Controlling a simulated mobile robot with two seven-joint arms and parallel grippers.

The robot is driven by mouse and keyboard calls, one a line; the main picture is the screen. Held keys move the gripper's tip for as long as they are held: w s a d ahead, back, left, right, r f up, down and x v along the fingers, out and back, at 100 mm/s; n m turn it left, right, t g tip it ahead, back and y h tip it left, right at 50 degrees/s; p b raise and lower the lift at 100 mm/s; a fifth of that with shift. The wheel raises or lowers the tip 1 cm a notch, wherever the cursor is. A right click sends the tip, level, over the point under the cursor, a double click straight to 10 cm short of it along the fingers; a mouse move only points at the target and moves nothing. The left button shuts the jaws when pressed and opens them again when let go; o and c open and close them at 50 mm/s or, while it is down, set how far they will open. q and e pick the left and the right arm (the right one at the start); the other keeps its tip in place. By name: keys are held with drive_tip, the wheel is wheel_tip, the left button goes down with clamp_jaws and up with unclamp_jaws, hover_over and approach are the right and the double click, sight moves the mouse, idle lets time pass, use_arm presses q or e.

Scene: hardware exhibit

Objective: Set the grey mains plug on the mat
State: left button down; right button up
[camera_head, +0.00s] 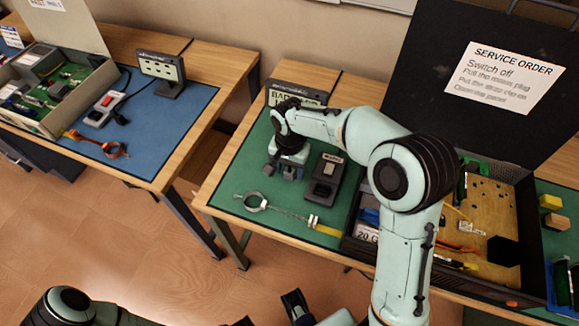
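My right gripper (286,172) points down over the green mat (245,180), just left of a dark box with a grey top (325,178). Small grey and dark parts show at its lower end. I cannot tell whether these are only fingers or the grey mains plug between them, and no plug is clearly seen elsewhere on this mat. My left arm comes in at the bottom left. Dark finger-like parts (270,312) show at the bottom edge, mostly cut off, so the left gripper's opening is unclear.
A wrist strap (257,202) with a cord lies at the mat's front. An open black case (530,235) with wires stands right, its lid bearing a service order. A sign (296,96) stands behind the gripper. Another table with a blue mat (165,135) is at left, across a gap.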

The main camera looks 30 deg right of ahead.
sight(289, 170)
drive_tip(key=shift+r, duration=0.1)
wheel_tip(289, 170, up, 12)
drive_tip(key=p, duration=0.2)
idle(0.4)
idle(0.4)
